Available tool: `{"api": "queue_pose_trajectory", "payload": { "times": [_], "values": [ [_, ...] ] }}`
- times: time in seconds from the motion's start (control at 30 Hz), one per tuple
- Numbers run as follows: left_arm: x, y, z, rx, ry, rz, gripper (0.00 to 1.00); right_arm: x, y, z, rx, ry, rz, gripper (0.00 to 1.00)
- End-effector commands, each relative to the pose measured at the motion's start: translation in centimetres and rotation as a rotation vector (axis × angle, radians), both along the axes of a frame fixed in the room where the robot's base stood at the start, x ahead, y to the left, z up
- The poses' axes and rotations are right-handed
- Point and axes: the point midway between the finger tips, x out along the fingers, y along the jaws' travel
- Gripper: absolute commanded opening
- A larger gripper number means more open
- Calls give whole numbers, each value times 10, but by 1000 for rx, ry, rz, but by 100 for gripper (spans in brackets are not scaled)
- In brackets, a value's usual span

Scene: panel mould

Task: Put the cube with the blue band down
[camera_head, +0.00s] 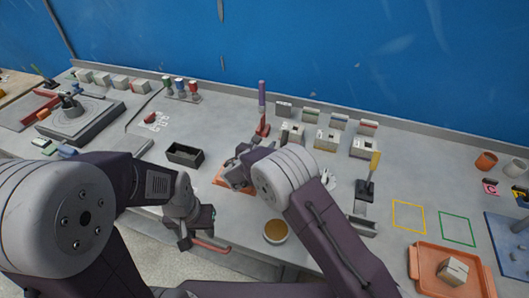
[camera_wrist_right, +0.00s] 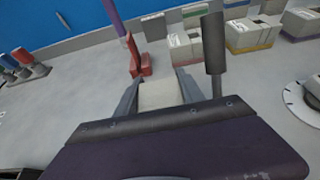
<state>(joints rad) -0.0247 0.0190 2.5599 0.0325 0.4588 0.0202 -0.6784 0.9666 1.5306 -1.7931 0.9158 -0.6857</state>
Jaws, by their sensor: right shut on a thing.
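My right gripper (camera_wrist_right: 160,95) is shut on a pale block (camera_wrist_right: 160,94), which shows between its two fingers in the right wrist view. No coloured band shows on the visible face of this block, so I cannot tell if it is the one with the blue band. In the head view the right gripper (camera_head: 232,172) is over an orange-red mat (camera_head: 222,183), and my own arm hides part of it. I cannot tell whether the block touches the mat. My left gripper (camera_head: 186,238) hangs near the front table edge, its jaws unclear.
Pale blocks, including one with a yellow band (camera_wrist_right: 252,38), stand behind. A red stand with a purple rod (camera_head: 262,104) is near the gripper. A dark open box (camera_head: 185,154) lies left. Yellow (camera_head: 408,202) and green outlines (camera_head: 457,215) are empty. An orange tray (camera_head: 424,279) holds a block.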

Motion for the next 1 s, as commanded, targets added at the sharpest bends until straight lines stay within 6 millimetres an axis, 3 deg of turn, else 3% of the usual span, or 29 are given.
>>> {"api": "queue_pose_trajectory", "payload": {
  "times": [0.23, 0.57, 0.6, 0.63, 0.67, 1.0],
  "values": [
    [0, 0, -1, 0, 0, 0, 36, 0, 0, -36, -2, 2, 0, 0],
    [0, 0, -5, 0, 0, 0, 36, 0, 0, -41, 0, 0, 0, 0],
    [0, 0, -4, 0, 0, 0, 36, 0, 0, -39, -1, 1, 0, 54],
    [0, 0, -4, 0, 0, 0, 36, 0, 0, -39, -1, 1, 0, 62],
    [0, 0, -4, 0, 0, 0, 36, 0, 0, -39, -1, 1, 0, 67],
    [0, 0, -1, 0, 0, 0, 36, 0, 0, -37, -1, 1, 0, 67]
  ]
}}
